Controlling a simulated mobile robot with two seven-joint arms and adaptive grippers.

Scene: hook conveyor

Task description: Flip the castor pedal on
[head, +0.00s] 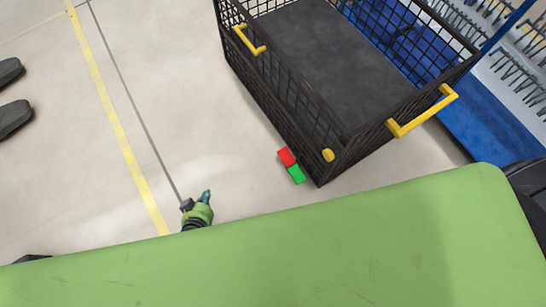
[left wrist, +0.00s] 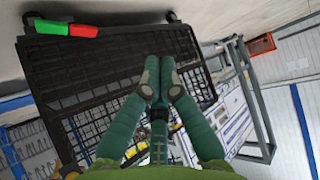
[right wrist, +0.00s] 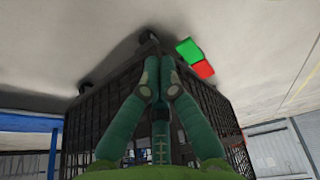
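The castor pedal has a red half (head: 286,156) and a green half (head: 296,174), low at the near corner of the black mesh cart (head: 292,110). I cannot tell which half is pressed. It also shows at the top left of the left wrist view (left wrist: 68,28) and right of top centre in the right wrist view (right wrist: 195,59). My left gripper (head: 206,196) is left of the pedal and apart from it; its fingers (left wrist: 158,76) meet, holding nothing. My right gripper (right wrist: 159,76) is shut and empty, apart from the pedal, and does not show in the head view.
The cart has yellow handles (head: 423,111) and a yellow knob (head: 328,155) close to the pedal. Blue racks with hooks (head: 490,60) stand at the right.

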